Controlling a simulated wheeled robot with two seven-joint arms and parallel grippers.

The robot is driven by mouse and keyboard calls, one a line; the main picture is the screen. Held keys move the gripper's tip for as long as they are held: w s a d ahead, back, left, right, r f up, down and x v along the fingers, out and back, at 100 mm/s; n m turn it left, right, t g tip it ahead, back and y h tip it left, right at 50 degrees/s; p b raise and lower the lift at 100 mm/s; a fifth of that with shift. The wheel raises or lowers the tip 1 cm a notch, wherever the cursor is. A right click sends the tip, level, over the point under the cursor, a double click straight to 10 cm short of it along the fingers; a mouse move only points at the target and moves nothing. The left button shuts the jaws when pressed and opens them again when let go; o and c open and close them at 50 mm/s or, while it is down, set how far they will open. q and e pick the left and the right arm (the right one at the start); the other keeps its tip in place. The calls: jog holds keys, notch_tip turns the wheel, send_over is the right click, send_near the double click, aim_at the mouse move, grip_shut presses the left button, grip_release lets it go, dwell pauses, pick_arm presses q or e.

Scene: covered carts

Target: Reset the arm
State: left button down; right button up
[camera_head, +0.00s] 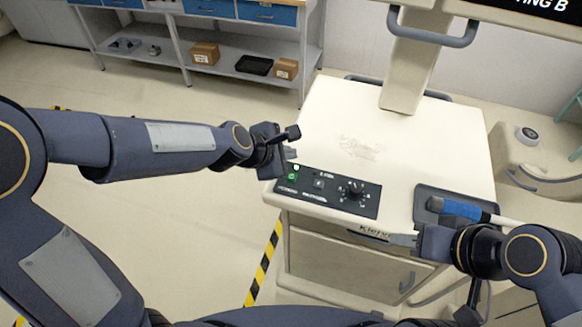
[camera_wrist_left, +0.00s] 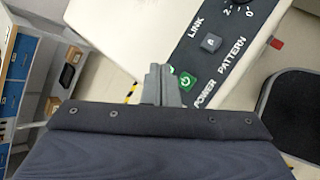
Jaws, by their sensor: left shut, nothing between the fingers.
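My left arm reaches in from the left in the head view. Its gripper (camera_head: 290,153) is shut and empty, beside the left edge of the cream cart (camera_head: 420,135), near the green power button (camera_head: 291,177). In the left wrist view the closed grey fingers (camera_wrist_left: 163,82) appear right next to the green power button (camera_wrist_left: 187,80); I cannot tell whether they touch it. My right gripper (camera_head: 403,240) is at the cart's front right edge, pointing left. Its fingers look close together, but I cannot tell whether they are open or shut.
A dark control panel (camera_head: 328,190) with a knob is on the cart's front. A dark tray (camera_head: 425,204) with a blue-handled tool (camera_head: 461,209) lies beside my right arm. A post (camera_head: 408,65) rises at the back. A shelf with boxes (camera_head: 205,53) stands far left.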

pick_arm(q)
jog(key=shift+r, duration=0.15)
dwell(0.3)
jog(key=s+a+r+m, duration=0.6)
jog(key=s+a+m, duration=0.3)
jog(key=s+a, duration=0.3)
jog(key=s+a+f+m+g+y, duration=0.1)
jog(key=s+a+f+m+y, duration=0.1)
jog(key=s+a+m, duration=0.5)
jog(key=s+m, duration=0.1)
jog(key=s, duration=0.3)
jog(key=shift+a+f+b, duration=0.15)
jog(key=shift+a+b, duration=0.15)
jog(key=shift+a, duration=0.05)
